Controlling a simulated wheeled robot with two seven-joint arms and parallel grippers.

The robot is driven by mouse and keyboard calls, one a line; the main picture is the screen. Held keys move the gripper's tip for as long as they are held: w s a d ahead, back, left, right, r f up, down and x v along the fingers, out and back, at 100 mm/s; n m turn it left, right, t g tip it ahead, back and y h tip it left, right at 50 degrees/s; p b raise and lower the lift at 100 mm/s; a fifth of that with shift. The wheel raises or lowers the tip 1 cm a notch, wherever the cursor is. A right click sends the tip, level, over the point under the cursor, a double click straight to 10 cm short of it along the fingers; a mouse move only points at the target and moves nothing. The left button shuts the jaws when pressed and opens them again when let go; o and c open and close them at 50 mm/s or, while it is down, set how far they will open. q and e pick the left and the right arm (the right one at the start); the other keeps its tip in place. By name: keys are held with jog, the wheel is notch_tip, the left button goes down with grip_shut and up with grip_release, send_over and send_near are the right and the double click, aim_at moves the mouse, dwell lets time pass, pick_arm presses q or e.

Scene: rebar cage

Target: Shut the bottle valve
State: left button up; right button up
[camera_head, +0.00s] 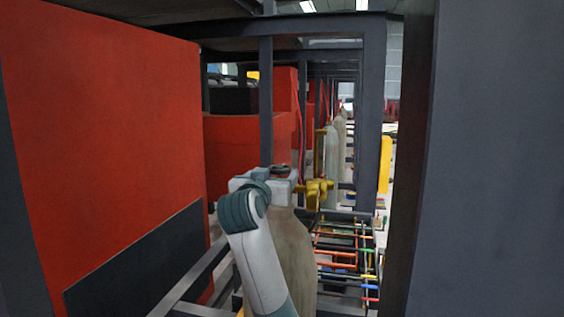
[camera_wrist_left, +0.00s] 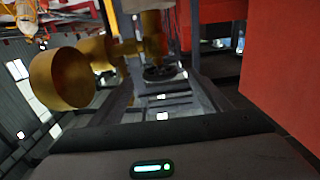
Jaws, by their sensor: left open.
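The gas bottle (camera_head: 297,262) is a tall, dull brown cylinder standing upright behind my left forearm in the head view. Its brass valve (camera_head: 318,193) sticks out to the right at the top. A dark handwheel (camera_head: 281,169) shows just above my left gripper (camera_head: 282,187), which is at the bottle's top. In the left wrist view the brass valve (camera_wrist_left: 68,78) is large at the left, and the black handwheel (camera_wrist_left: 160,73) is near the centre. The left gripper is open; its fingertips are hard to make out, and I cannot tell whether it touches the wheel. My right gripper is out of view.
A large red panel (camera_head: 110,130) stands close on the left. A dark post (camera_head: 490,150) fills the right. Dark frame uprights (camera_head: 372,115) stand beyond the bottle. A rack with coloured bars (camera_head: 345,255) lies low at the right. More bottles (camera_head: 332,155) stand farther back.

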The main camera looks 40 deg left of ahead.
aim_at(282, 166)
pick_arm(q)
jog(key=p+x, duration=0.3)
jog(key=x, duration=0.6)
jog(key=shift+w+p, duration=0.1)
jog(key=shift+p, duration=0.2)
jog(key=shift+c, duration=0.3)
jog(key=c, duration=1)
